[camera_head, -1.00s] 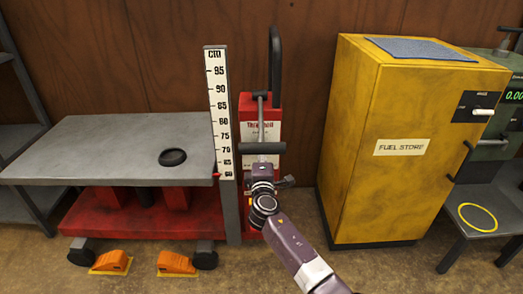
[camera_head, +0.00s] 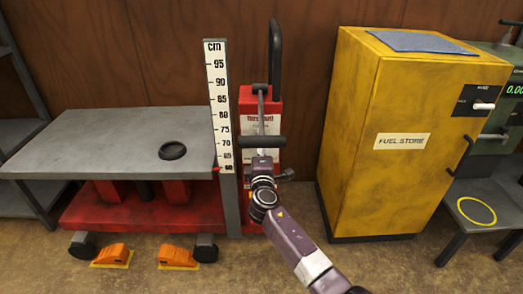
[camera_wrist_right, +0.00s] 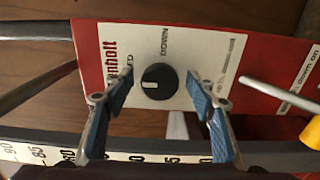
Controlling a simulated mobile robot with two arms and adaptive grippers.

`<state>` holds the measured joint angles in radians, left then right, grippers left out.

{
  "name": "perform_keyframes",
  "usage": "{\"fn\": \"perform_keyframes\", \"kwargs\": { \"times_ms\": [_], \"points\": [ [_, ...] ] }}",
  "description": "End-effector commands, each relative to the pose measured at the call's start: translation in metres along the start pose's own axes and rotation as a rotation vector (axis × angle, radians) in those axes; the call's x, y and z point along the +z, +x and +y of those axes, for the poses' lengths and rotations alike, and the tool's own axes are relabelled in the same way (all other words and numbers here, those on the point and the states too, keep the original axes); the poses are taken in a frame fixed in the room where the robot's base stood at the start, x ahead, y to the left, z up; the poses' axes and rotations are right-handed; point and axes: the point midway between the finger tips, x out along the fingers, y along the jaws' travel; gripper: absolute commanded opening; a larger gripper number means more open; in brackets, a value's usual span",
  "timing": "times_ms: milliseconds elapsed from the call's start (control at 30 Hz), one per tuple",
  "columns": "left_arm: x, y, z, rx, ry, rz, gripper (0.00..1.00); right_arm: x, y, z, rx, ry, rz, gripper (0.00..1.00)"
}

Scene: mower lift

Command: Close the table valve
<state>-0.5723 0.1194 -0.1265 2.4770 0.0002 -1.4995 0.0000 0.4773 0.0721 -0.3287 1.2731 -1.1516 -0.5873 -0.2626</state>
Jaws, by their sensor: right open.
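The table valve (camera_wrist_right: 159,81) is a round black knob with a white mark on the white label plate of the red pump column (camera_wrist_right: 88,60), with "DOWN" printed beside it. The mark lies on the knob's left half in the right wrist view. My right gripper (camera_wrist_right: 160,92) is open, its two blue fingers either side of the knob, apart from it as far as I can tell. In the head view, the right gripper (camera_head: 262,160) is in front of the red column (camera_head: 247,100), and the arm hides the knob. The grey lift table (camera_head: 100,135) stands left of the column. My left gripper is out of view.
A ruler post (camera_head: 218,100) stands between table and column, its red pointer near 60. A T-handle lever (camera_head: 262,141) crosses above my gripper. The yellow fuel store cabinet (camera_head: 380,190) is to the right. Orange chocks (camera_head: 113,254) lie on the floor. A black ring (camera_head: 172,151) rests on the table.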

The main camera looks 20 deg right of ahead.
Motion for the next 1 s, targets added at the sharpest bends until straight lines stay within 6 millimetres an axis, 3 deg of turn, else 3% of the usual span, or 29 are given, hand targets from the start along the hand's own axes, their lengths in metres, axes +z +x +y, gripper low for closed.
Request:
{"fn": "perform_keyframes", "kwargs": {
  "times_ms": [167, 700, 1000],
  "points": [
    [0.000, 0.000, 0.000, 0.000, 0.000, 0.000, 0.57, 0.000, -0.015, -0.002, -0.002, 0.001, 0.000, 0.52],
    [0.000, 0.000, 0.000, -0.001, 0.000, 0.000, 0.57, 0.000, -0.107, -0.002, -0.003, -0.001, 0.001, 0.52],
    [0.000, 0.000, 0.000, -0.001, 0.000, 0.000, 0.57, 0.000, -0.120, -0.001, -0.002, -0.001, 0.001, 0.52]
  ]
}}
